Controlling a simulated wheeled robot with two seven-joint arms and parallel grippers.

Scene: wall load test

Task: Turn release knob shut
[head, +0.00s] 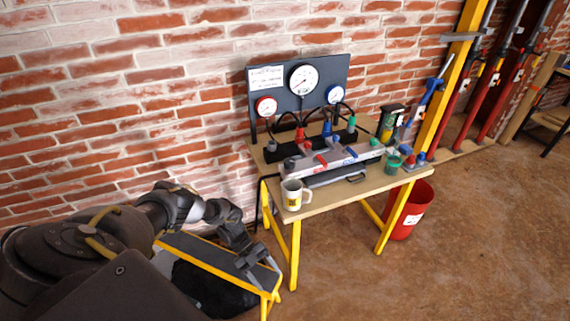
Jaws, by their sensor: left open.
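The test bench (325,199) stands against the brick wall with a hydraulic pump unit (335,160) on top. Small red, blue and green fittings sit on and around the unit. I cannot tell at this size which one is the release knob or how it is turned. A dark gauge panel (322,82) with three round dials rises behind the unit. My left gripper (260,270) is open and empty, low at the left of the bench, below its top and apart from the unit. My right gripper is not in view.
A yellow-edged dark stand (205,270) lies under my left arm. A red bin (408,212) is at the right. The floor (420,285) in front is clear.

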